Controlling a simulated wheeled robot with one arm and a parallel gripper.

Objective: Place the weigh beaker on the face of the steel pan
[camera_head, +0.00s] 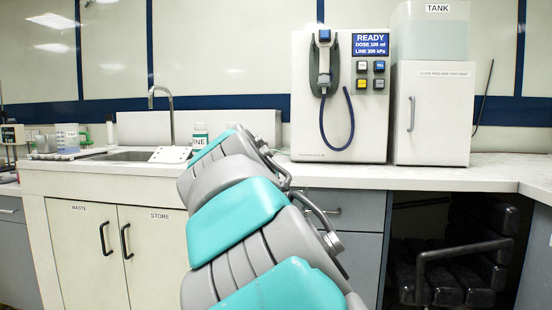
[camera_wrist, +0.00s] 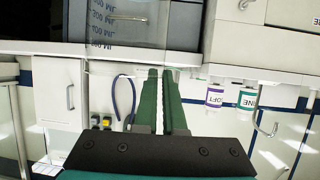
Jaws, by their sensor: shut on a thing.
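The weigh beaker (camera_wrist: 108,32) shows in the wrist view as a see-through grey vessel with ML marks, large at the top of the picture. My gripper (camera_wrist: 160,73) has its two green fingers close together, with their tips at the beaker's near edge, and is shut on it. In the camera_head view my arm hides the gripper and the beaker. I cannot make out the steel pan for sure in either view.
A sink (camera_head: 122,156) with a tap and a clear container (camera_head: 67,139) are at the left of the counter. A dispenser (camera_head: 340,120) and a tank cabinet (camera_head: 433,115) stand at the back right. A black chair (camera_head: 455,265) is under the counter. Counter in front of the dispenser is clear.

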